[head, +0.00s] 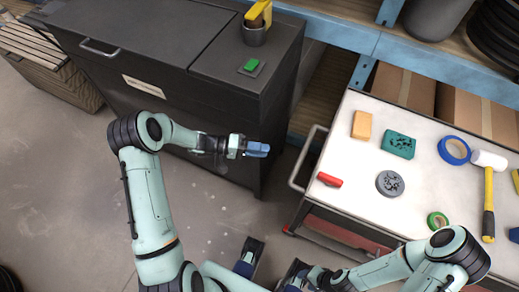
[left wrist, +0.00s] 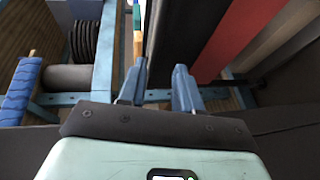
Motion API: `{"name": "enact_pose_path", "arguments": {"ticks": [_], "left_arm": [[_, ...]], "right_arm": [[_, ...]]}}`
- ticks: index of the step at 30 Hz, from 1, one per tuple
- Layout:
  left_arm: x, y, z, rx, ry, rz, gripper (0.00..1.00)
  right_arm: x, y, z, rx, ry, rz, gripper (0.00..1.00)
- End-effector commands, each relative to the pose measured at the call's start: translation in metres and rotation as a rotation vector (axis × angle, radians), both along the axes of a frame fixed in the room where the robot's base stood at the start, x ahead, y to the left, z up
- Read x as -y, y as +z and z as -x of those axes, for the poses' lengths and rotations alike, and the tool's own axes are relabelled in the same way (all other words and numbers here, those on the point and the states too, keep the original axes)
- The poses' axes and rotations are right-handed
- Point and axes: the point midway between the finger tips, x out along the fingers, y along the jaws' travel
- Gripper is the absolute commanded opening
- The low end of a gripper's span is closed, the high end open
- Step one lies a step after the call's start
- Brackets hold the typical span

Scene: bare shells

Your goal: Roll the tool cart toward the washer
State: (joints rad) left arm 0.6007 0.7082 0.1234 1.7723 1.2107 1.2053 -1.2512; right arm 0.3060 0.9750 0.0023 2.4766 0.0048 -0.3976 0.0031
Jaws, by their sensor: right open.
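The tool cart (head: 350,188) stands at the right in the head view, with a pale top and a grey push handle (head: 300,160) on its left end. The washer looks to be the dark grey lidded cabinet (head: 230,95) at the upper middle, left of the cart. My left gripper (head: 262,149) is in front of the washer, left of the cart handle and apart from it. Its two blue fingers (left wrist: 159,85) stand apart and empty in the left wrist view. My right gripper (head: 271,264) is open and empty at the bottom middle, below the cart's near left corner.
On the cart lie an orange block (head: 362,125), a green sponge-like block (head: 398,145), a red item (head: 330,180), tape rolls (head: 454,150) and a mallet (head: 488,200). A blue-framed shelf (head: 420,58) stands behind. A slatted crate (head: 50,65) is far left. The floor (head: 60,170) at left is clear.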

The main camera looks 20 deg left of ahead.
Motion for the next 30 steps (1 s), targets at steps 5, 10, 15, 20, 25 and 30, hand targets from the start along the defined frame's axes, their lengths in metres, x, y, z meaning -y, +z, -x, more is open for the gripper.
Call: {"name": "enact_pose_path", "arguments": {"ticks": [5, 10, 15, 20, 25, 30], "left_arm": [[-0.024, 0.004, 0.009, 0.001, 0.005, -0.003, 0.34], [-0.060, 0.011, 0.024, 0.000, 0.006, -0.004, 0.34], [-0.093, 0.018, 0.039, 0.001, 0.004, -0.003, 0.34], [-0.113, 0.022, 0.047, 0.001, 0.002, -0.002, 0.34], [-0.121, 0.024, 0.051, -0.001, 0.001, -0.001, 0.34], [-0.122, 0.025, 0.052, -0.001, 0.000, 0.000, 0.34]], "right_arm": [[0.000, 0.001, -0.003, 0.010, -0.001, 0.002, 0.49], [0.000, -0.001, -0.003, 0.010, -0.001, 0.002, 0.49], [0.000, -0.001, -0.004, 0.012, -0.002, 0.001, 0.49], [0.000, -0.002, -0.004, 0.014, -0.002, 0.002, 0.49], [0.000, -0.002, -0.004, 0.014, -0.002, 0.002, 0.49], [0.000, -0.002, -0.004, 0.014, -0.002, 0.002, 0.49]]}}
